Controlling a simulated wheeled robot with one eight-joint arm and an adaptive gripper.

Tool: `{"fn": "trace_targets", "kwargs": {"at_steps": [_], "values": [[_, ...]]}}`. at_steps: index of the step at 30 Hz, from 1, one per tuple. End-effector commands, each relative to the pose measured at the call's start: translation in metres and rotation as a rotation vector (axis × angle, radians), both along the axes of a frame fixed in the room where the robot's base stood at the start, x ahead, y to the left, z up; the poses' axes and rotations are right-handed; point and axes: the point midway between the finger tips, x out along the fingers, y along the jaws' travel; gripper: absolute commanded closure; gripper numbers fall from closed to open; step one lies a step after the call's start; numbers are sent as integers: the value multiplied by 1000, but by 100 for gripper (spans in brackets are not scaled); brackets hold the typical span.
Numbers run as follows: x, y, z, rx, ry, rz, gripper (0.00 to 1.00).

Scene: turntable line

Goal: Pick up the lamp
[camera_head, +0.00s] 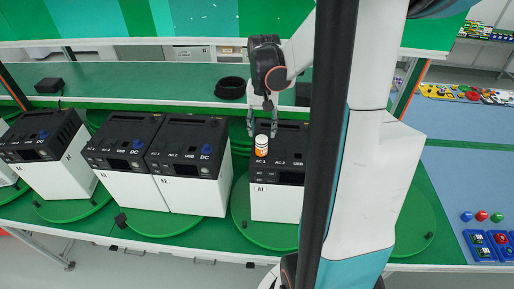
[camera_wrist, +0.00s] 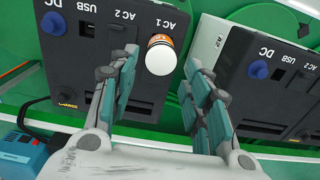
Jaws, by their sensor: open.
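A small upright cylinder (camera_head: 261,145), orange with a white top, stands on the black top of the white unit (camera_head: 275,203) near its AC 1 label. It is the closest thing to a lamp that I can make out. In the wrist view the cylinder (camera_wrist: 160,56) shows its round white end and an orange band. My gripper (camera_head: 262,127) is open just above it in the head view. In the wrist view the two teal-padded fingers (camera_wrist: 160,68) lie on either side of it, with visible gaps. I see no contact.
More black-topped units stand close by on the left, including one (camera_head: 188,165) and another (camera_head: 122,160), on green turntables (camera_head: 160,228). A black ring (camera_head: 230,88) and a black box (camera_head: 49,86) lie on the shelf behind.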

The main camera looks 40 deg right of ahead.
Motion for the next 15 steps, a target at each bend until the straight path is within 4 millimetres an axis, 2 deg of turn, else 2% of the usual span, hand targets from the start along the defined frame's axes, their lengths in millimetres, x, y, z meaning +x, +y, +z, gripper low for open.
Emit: {"fn": "trace_targets", "kwargs": {"at_steps": [1, 6, 15], "values": [[1, 0, -10, 0, 0, 1, 56], [0, 0, -35, 0, 0, 1, 56], [1, 1, -54, 1, 1, 1, 56]]}}
